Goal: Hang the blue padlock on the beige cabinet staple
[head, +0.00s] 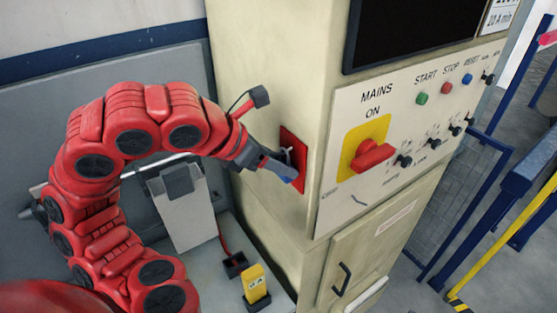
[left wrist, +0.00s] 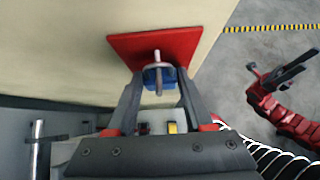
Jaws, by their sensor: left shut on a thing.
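The beige cabinet (head: 258,75) has a red square plate (head: 299,178) on its left side, with a grey metal staple (head: 289,152) standing out from it. My left gripper (head: 272,164) is at this plate, shut on the blue padlock (head: 281,172). In the left wrist view the blue padlock (left wrist: 151,77) sits between the two fingers, right in front of the red plate (left wrist: 125,46). Grey metal overlaps the padlock there; I cannot tell whether the shackle is around the staple or only beside it. My right gripper (left wrist: 290,70) shows in the left wrist view, apparently open and empty.
The cabinet front carries a red rotary switch (head: 371,155) on a yellow plate and several buttons. A yellow block (head: 255,282) and a light grey box (head: 185,215) are low, left of the cabinet. Blue railing (head: 470,195) stands at right.

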